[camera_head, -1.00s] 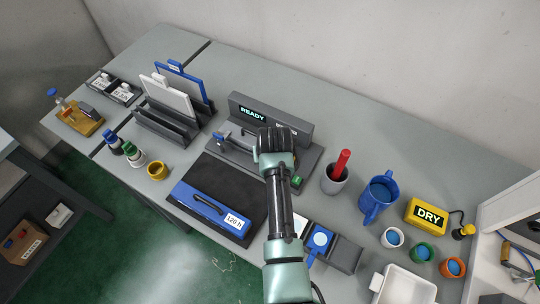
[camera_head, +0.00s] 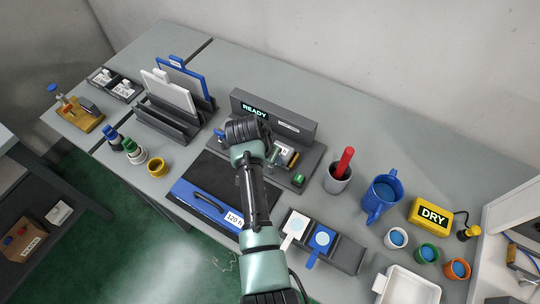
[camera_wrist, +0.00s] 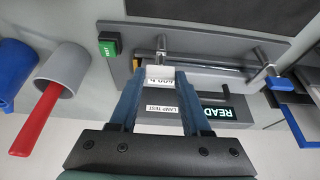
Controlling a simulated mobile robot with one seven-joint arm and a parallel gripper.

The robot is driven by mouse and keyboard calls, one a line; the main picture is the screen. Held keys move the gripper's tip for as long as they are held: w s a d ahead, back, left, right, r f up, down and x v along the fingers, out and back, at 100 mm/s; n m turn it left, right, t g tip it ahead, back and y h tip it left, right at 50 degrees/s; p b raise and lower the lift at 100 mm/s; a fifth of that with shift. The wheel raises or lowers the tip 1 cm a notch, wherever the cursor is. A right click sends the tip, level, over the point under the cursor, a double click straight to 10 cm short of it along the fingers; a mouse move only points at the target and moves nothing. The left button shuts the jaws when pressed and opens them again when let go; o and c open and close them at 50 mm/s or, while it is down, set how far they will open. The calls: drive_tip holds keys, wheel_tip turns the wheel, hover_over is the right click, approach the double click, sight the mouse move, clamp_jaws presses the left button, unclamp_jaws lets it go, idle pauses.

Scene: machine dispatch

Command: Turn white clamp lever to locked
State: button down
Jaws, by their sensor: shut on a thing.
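The white clamp lever's end (camera_wrist: 160,76) is a small white block with a printed label, at the end of a short metal bar in the wrist view. My gripper (camera_wrist: 161,74) has its blue fingers shut on this block, one on each side. In the head view my gripper (camera_head: 246,130) is over the grey READY fixture (camera_head: 310,130) and hides the white lever. The fixture also shows a blue lever end (camera_head: 219,134) at its left and a green button (camera_head: 299,178) at its right. The wrist view shows the blue lever end (camera_wrist: 280,83) apart from my fingers.
A blue case (camera_head: 207,205) marked 120 h lies on a dark mat in front of the fixture. A grey cup with a red rod (camera_head: 344,162) and a blue mug (camera_head: 380,193) stand to the right. A rack with white and blue panels (camera_head: 175,92) stands to the left.

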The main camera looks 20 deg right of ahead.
idle(0.4)
drive_tip(key=shift+c, duration=1.8)
unclamp_jaws()
drive_tip(key=shift+r, duration=0.15)
drive_tip(key=b+v, duration=0.2)
drive_tip(key=v, duration=1)
drive_tip(key=shift+a+r, duration=0.15)
drive_tip(key=shift+r, duration=0.2)
